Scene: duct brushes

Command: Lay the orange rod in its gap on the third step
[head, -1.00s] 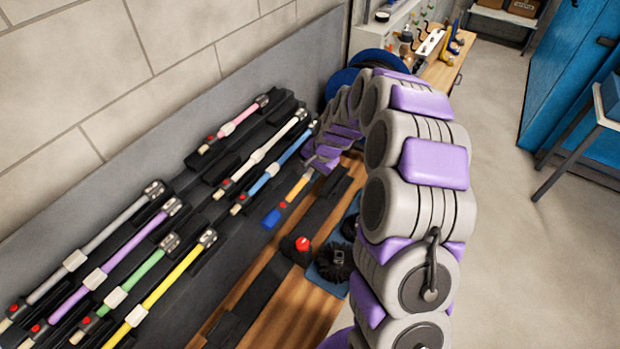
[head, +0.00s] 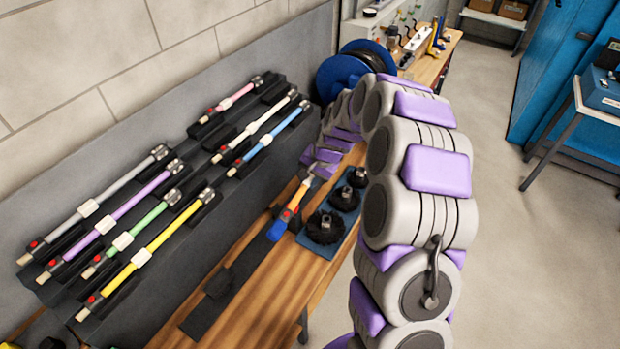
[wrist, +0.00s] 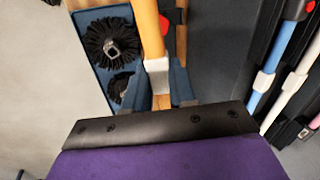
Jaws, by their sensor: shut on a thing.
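The orange rod (head: 297,197) is in my gripper (head: 307,180), above the wooden bench in front of the stepped rack. It slants, with a blue end toward the lower left and a red spot near that end. In the wrist view the orange rod (wrist: 148,28) runs up from between the fingers of my gripper (wrist: 160,88), which are shut on its white sleeve. The dark stepped rack (head: 228,215) holds grey, purple, green and yellow rods at left and pink, white and blue rods at right. A bare stretch lies right of the yellow rod; I cannot tell which step it belongs to.
A blue tray (head: 320,248) with black round brushes stands on the bench, right of the rod. A black strip with a block (head: 222,284) lies on the wood (head: 262,300). A blue reel (head: 335,78) stands behind my arm.

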